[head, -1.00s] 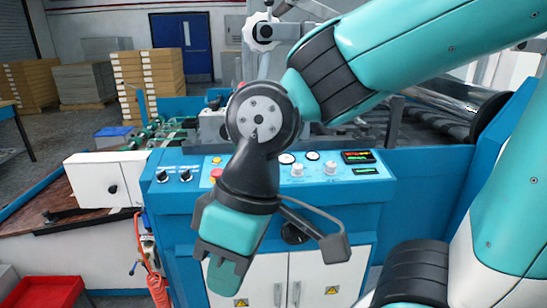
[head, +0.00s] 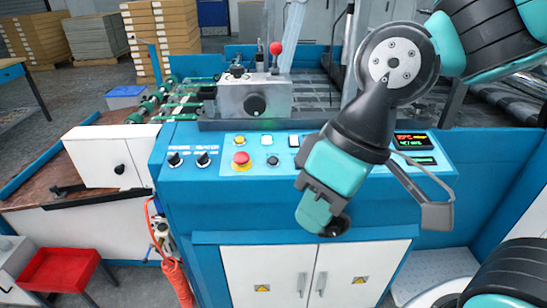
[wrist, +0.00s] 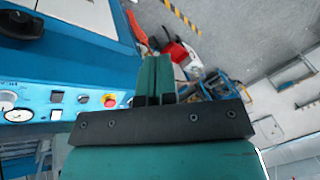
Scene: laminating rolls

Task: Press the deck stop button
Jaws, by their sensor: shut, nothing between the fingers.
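The blue control panel carries a red mushroom button (head: 241,158) on a yellow base, left of the panel's middle. It also shows in the wrist view (wrist: 110,101), left of the fingers. A small yellow button (head: 239,140) sits just behind it. I cannot read the labels, so I cannot tell for certain which is the deck stop. My gripper (head: 312,214) hangs in front of the panel, to the right of the red button and apart from it, pointing down. In the wrist view its teal fingers (wrist: 155,72) are together and hold nothing.
Two black knobs (head: 188,160) are left of the red button. A grey block (head: 252,99) with a red-topped lever (head: 276,48) stands behind. White cabinet doors (head: 280,275) are below.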

